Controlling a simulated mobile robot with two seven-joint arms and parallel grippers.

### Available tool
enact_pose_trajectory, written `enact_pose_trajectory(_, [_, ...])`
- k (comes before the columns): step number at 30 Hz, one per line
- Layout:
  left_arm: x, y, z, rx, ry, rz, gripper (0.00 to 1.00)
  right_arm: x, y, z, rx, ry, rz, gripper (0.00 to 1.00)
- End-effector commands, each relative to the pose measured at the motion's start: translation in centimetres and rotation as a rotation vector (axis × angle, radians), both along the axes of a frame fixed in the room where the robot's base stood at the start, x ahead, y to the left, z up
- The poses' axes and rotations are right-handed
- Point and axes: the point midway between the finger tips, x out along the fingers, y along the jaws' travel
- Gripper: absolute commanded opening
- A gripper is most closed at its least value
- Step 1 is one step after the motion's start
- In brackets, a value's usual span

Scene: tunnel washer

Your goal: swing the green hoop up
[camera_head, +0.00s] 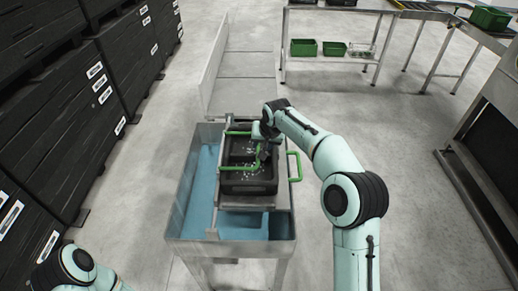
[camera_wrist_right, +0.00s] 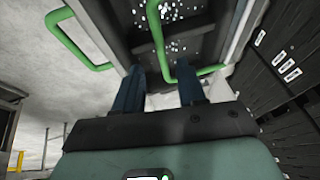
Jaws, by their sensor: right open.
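The green hoop (camera_head: 238,168) is a thin bent bar lying low across the black crate (camera_head: 248,188) in the head view. Part of it is hidden behind my right gripper (camera_head: 265,153). The right gripper reaches down over the crate's right side with its jaws open. In the right wrist view, the blue fingers of the gripper (camera_wrist_right: 159,88) stand apart, and the hoop's green bar (camera_wrist_right: 158,40) runs between and beyond their tips. I cannot tell whether they touch it. My left arm shows only at the lower left corner; its gripper is out of view.
A green handle (camera_head: 295,166) sticks out at the crate holder's right side and also shows in the wrist view (camera_wrist_right: 72,40). The crate sits over a metal basin (camera_head: 190,215) with blue water. Black stacked crates (camera_head: 60,110) stand left. Open floor lies right.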

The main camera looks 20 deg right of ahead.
Motion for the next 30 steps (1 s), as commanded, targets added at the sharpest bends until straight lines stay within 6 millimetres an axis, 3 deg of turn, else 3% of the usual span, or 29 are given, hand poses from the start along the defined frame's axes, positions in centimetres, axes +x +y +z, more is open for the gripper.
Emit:
enact_pose_trajectory(9, [0.9,0.0,0.7,0.000,-0.011,0.000,0.43,2.3,0.3,-4.5,0.000,-0.002,0.000,0.40])
enact_pose_trajectory(22, [1.0,0.0,0.7,0.000,-0.012,0.000,0.43,2.6,0.4,-5.4,0.000,-0.002,0.000,0.40])
enact_pose_trajectory(26, [1.0,0.0,0.7,0.000,-0.012,0.000,0.43,2.6,0.4,-5.4,0.000,-0.002,0.000,0.00])
enact_pose_trajectory(30, [1.0,0.0,0.7,0.000,-0.012,0.000,0.43,2.6,0.4,-5.4,0.000,-0.002,0.000,0.00])
